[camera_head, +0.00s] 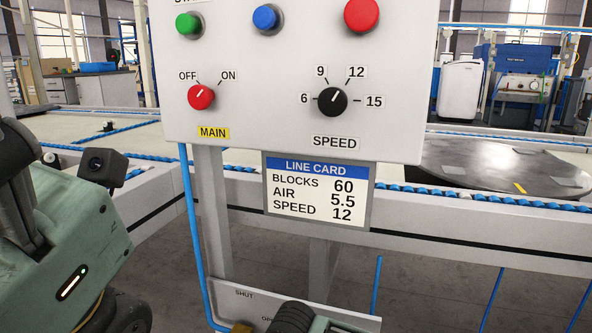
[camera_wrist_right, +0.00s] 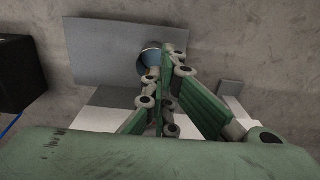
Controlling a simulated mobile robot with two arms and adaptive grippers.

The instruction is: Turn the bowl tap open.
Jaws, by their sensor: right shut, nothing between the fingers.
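The bowl tap's pale panel (camera_head: 330,317) is at the bottom edge of the head view, with SHUT and part of another word printed on it. A small brass-coloured piece (camera_head: 241,328) shows there, cut off by the frame. In the right wrist view the grey plate (camera_wrist_right: 105,50) carries a round blue-rimmed part (camera_wrist_right: 149,60), partly hidden behind my fingers. My right gripper (camera_wrist_right: 166,58) is shut and empty, its tips in front of or beside that part; I cannot tell if they touch. The tap's handle position is not clear. My left arm shows at left, its fingers out of view.
A control panel (camera_head: 285,120) with buttons, a red MAIN knob (camera_head: 201,97) and a black SPEED knob (camera_head: 332,101) stands above. A line card (camera_head: 317,191) hangs below it. A conveyor (camera_head: 480,235) runs behind. A blue pipe (camera_head: 193,230) runs down left of the post.

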